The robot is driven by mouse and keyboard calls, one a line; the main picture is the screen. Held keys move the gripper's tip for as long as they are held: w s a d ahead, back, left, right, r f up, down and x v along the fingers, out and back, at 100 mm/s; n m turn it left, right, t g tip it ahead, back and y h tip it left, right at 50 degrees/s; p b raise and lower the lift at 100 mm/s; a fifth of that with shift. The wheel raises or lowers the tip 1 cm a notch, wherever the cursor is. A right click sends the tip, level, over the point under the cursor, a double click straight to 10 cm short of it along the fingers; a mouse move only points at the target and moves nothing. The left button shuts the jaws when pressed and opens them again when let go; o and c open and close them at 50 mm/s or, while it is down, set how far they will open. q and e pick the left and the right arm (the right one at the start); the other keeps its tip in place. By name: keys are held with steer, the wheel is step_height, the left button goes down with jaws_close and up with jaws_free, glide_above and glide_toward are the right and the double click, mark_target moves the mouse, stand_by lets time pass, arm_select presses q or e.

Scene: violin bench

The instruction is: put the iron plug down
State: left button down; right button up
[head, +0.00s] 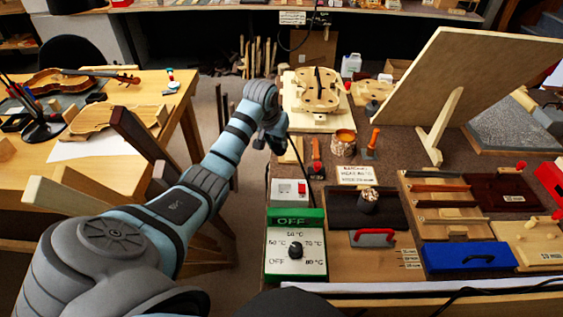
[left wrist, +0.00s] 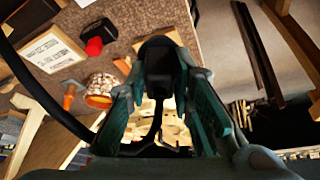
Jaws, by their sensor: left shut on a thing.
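The plug itself is too small to make out in the head view. A grey-white socket box (head: 282,193) with a red switch stands behind the green-topped dial box (head: 296,250). My right gripper is out of view.
A metal cylinder (head: 368,198) stands on a dark mat. A large tilted board (head: 470,75) stands at right. Floor shows left of the bench.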

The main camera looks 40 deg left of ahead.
mark_target(282, 151)
arm_select(q)
steer(key=f, duration=0.3)
steer(key=w+f, duration=0.1)
steer(key=shift+d+f+b, duration=0.2)
steer(key=shift+d+b, duration=0.1)
steer(key=shift+b, duration=0.1)
steer(key=x, duration=0.2)
steer(key=b+x, duration=0.1)
steer(key=x, duration=0.4)
steer(key=shift+w+d, duration=0.1)
steer(key=shift+d, duration=0.15)
steer(key=shift+s+f, duration=0.15)
steer(key=shift+s, duration=0.1)
steer(key=shift+s+r, duration=0.3)
steer(key=shift+s, duration=0.15)
steer(key=shift+w+f, duration=0.1)
steer(key=shift+f, duration=0.1)
steer(key=c, duration=1.6)
jaws_free()
steer(key=shift+w, duration=0.1)
steer(key=shift+o, duration=0.9)
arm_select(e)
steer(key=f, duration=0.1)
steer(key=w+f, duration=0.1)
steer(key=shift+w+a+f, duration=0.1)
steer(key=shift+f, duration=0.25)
